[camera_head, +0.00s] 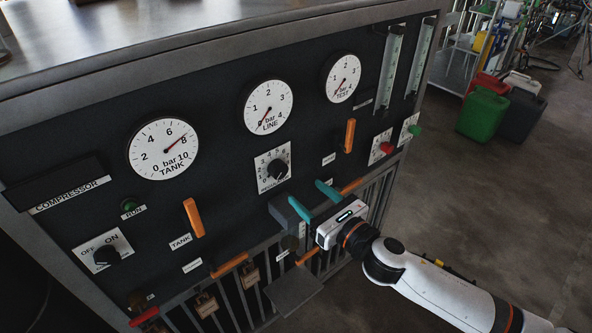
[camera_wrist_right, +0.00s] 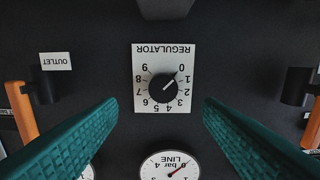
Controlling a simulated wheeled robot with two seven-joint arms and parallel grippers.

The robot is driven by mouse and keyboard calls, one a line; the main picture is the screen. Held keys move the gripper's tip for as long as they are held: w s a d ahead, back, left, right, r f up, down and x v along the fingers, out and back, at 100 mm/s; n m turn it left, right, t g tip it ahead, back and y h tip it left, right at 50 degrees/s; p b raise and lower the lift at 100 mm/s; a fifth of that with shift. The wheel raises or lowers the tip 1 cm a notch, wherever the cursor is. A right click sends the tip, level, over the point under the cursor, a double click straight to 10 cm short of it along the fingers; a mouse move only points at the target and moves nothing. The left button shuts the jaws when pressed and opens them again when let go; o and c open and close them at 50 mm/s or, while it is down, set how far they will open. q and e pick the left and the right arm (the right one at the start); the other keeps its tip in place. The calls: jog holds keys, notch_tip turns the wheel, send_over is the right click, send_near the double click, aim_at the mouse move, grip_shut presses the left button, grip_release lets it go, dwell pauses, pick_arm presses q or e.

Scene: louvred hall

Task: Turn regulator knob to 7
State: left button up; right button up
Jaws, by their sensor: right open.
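The regulator knob (camera_head: 277,169) is a black round knob on a white numbered plate (camera_head: 262,182), in the middle of the dark panel. The right wrist view shows the knob (camera_wrist_right: 162,87) upside down, on its plate marked REGULATOR (camera_wrist_right: 142,50). Its white pointer line points at about 0. My right gripper (camera_head: 305,191) has two teal fingers spread open, empty, in front of the panel, low and right of the knob in the head view. In the right wrist view its fingers (camera_wrist_right: 160,103) lie on either side of the knob, apart from it. My left gripper is out of view.
The LINE gauge (camera_head: 267,107) sits above the knob, its needle near 0; the TANK gauge (camera_head: 163,149) reads about 8. Orange lever handles (camera_head: 193,217) (camera_head: 349,135) stick out on both sides of the knob. A grey box (camera_head: 288,214) juts out below it. Open floor lies right.

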aim_at(281, 172)
jog(key=b+x, duration=0.2)
jog(key=x, duration=0.7)
jog(key=shift+s+a, duration=0.15)
jog(key=shift+a, duration=0.05)
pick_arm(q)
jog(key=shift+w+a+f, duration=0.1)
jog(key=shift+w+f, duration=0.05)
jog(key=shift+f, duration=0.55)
pick_arm(e)
jog(key=shift+r, duration=0.15)
pick_arm(q)
jog(key=shift+p, duration=0.3)
pick_arm(e)
jog(key=shift+w+a, duration=0.15)
jog(key=shift+w, duration=0.15)
grip_shut()
